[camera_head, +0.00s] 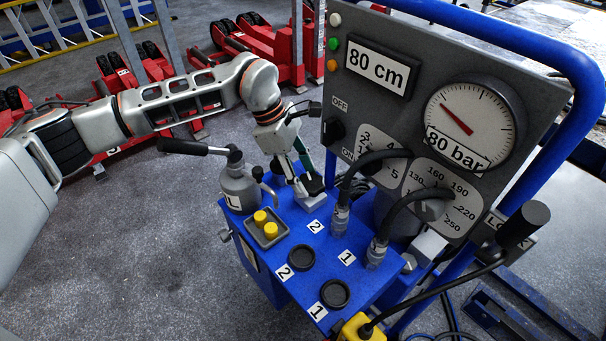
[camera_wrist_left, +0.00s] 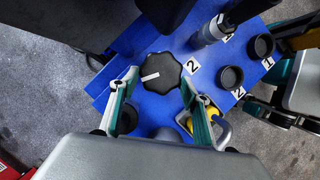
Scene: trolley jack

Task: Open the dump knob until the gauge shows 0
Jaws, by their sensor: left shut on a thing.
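The dump knob (camera_wrist_left: 158,73) is black and scalloped with a white pointer line, on the blue top of the console (camera_head: 300,230). My left gripper (camera_wrist_left: 155,84) is shut on it in the left wrist view, one finger on each side. In the head view my left gripper (camera_head: 306,184) reaches down behind the lever valve, and the knob is mostly hidden. The gauge (camera_head: 474,112) on the grey panel has a red needle pointing to upper left and a label reading 80 bar. What looks like my right gripper (camera_wrist_left: 306,88) shows partly at the left wrist view's right edge; its fingertips are unclear.
A grey lever valve (camera_head: 240,187) with a black handle and yellow buttons (camera_head: 266,229) stand close to my left gripper. Black hoses (camera_head: 380,160) cross the panel's front. Black round sockets (camera_head: 335,293) lie nearer. A display (camera_head: 377,68) reads 80 cm. Red jacks (camera_head: 270,45) stand behind.

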